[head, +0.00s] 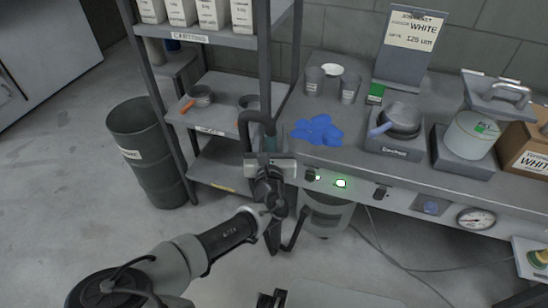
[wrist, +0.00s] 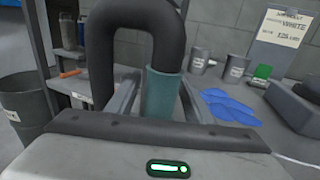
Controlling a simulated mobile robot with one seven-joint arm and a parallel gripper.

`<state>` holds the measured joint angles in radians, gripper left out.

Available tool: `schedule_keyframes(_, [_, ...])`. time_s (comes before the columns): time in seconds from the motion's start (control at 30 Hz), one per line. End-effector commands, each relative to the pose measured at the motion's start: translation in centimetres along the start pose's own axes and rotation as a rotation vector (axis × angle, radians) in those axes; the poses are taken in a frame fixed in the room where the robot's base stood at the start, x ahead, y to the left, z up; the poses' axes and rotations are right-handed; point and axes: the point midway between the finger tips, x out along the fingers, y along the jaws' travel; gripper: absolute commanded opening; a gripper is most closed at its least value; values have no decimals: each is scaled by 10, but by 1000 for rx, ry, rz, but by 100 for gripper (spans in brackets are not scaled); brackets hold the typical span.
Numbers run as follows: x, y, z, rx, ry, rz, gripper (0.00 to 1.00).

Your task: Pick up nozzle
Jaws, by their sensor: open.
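The nozzle appears to be the teal sleeve (wrist: 163,95) on the end of a thick black hose (wrist: 101,60) that arches up and over. In the head view the teal sleeve (head: 270,144) shows just above my gripper, at the bench's left end. My gripper (wrist: 160,98) is open, with one finger to the left of the sleeve and one to the right. Gaps show on both sides, so it is not clamped. The sleeve's lower end is hidden behind my gripper body.
Blue gloves (head: 318,130) lie on the bench (head: 300,160) right of the sleeve. Two grey cups (head: 314,82) and a scale with a bowl (head: 395,143) stand farther along. A shelf rack (head: 215,122) is close on the left, beside a dark bin (head: 146,160).

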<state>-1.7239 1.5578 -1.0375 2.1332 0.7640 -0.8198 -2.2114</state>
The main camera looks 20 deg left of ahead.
Motion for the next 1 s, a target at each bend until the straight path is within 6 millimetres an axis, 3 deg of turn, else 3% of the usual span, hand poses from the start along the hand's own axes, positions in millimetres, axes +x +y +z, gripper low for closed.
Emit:
schedule_keyframes(0.1, [0, 0, 0, 0, 0, 0, 44])
schedule_keyframes(0.37, [0, 0, 0, 0, 0, 0, 0])
schedule_keyframes(0.73, [0, 0, 6, 1, -2, 1, 0])
schedule_keyframes(1.0, [0, 1, 42, 2, -3, 1, 0])
